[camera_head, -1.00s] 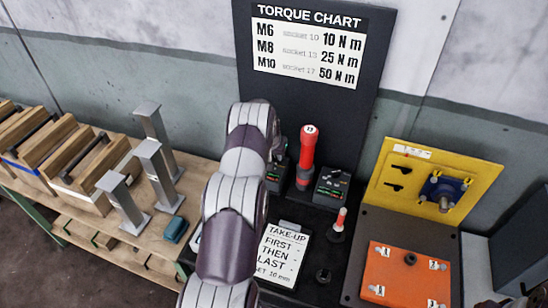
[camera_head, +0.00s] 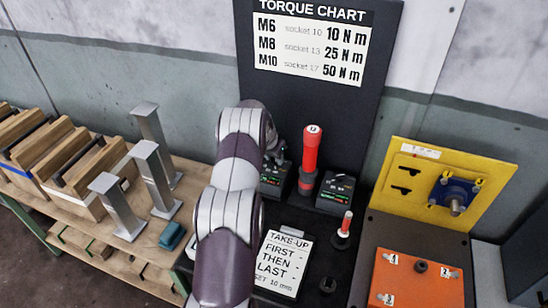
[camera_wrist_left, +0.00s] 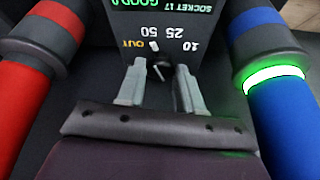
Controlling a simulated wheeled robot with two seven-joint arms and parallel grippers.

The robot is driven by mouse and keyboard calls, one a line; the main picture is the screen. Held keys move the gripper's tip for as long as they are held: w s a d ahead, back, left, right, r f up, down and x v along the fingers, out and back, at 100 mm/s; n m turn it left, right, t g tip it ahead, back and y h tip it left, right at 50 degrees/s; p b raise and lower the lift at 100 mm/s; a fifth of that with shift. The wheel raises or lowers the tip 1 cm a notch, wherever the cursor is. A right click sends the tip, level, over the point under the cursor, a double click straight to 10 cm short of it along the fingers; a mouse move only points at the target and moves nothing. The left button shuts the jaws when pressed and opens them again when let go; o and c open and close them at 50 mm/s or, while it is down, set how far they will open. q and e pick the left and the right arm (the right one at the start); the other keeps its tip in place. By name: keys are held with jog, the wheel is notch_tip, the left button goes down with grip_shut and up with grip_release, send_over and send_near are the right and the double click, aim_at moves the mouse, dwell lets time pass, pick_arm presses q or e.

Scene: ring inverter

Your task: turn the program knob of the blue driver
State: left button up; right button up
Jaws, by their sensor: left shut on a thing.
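The blue driver (camera_wrist_left: 283,115) stands at the right of the left wrist view, with a lit green ring around it; my arm hides it in the head view. A dark control box (camera_wrist_left: 205,30) with upside-down lettering "10 25 50 OUT" stands ahead; it also shows in the head view (camera_head: 273,182). The small program knob (camera_wrist_left: 158,70) on its face, with a white pointer, sits between the fingertips of my left gripper (camera_wrist_left: 159,75). The gripper is shut on the knob, which the fingers partly hide. My right gripper is not in view.
A red driver (camera_head: 310,150) stands close on the other side of the box. A second box (camera_head: 336,192), a small red-and-white post (camera_head: 344,228) and a take-up card (camera_head: 284,262) are near. Grey metal stands (camera_head: 155,175) are at left; an orange plate (camera_head: 415,280) is at right.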

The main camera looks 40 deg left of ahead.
pick_arm(q)
jog(key=o, duration=1)
jog(key=shift+o, duration=0.2)
jog(key=b+v, duration=0.3)
jog(key=v, duration=0.9)
jog(key=shift+s+r, duration=0.15)
jog(key=shift+r, duration=0.2)
